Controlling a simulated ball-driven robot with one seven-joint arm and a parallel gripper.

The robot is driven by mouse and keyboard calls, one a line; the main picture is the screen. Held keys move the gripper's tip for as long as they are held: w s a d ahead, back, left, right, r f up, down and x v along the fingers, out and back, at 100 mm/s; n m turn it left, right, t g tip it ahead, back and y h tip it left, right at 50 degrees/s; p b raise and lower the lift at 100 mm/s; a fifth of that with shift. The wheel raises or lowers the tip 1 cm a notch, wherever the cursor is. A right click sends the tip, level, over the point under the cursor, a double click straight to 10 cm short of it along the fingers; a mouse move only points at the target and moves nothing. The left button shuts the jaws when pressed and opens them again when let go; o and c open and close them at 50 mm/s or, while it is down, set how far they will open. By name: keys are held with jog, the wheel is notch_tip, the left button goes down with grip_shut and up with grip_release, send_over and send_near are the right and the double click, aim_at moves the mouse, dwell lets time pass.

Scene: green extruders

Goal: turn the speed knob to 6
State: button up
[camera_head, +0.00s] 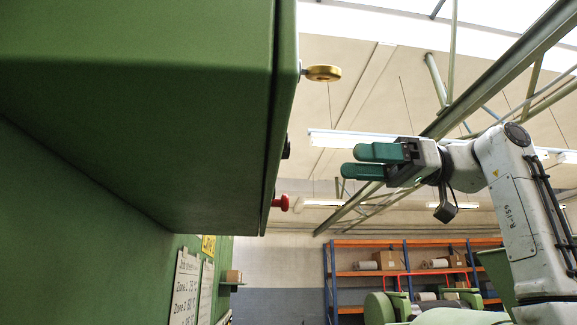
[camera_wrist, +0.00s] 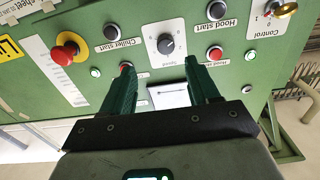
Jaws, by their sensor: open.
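The speed knob (camera_wrist: 166,44) is a dark round knob on a pale dial plate, on the green panel in the wrist view. The dial's numbers and the knob's setting are too small to read. My gripper (camera_wrist: 159,66) is open and empty, with its two green fingers pointing at the panel, their tips framing the area just below the knob in the picture. In the head view my gripper (camera_head: 350,161) hangs in free air, clearly apart from the panel's edge. The knob's face is hidden in that view.
A red mushroom button (camera_wrist: 68,51) on a yellow disc sits left of the knob. Black buttons (camera_wrist: 111,32) and (camera_wrist: 216,11) and a brass key-like handle (camera_wrist: 285,10) are nearby. In the head view the handle (camera_head: 323,73) and red button (camera_head: 283,203) stick out from the green cabinet (camera_head: 150,120).

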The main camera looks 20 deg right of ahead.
aim_at(289, 150)
jog(key=x, duration=0.3)
jog(key=p+x, duration=0.1)
jog(key=x, duration=0.3)
jog(key=r+p+x, duration=0.1)
jog(key=x, duration=0.2)
jog(key=shift+s+a, duration=0.2)
jog(key=shift+a, duration=0.3)
jog(key=shift+c, duration=0.2)
jog(key=c, duration=1)
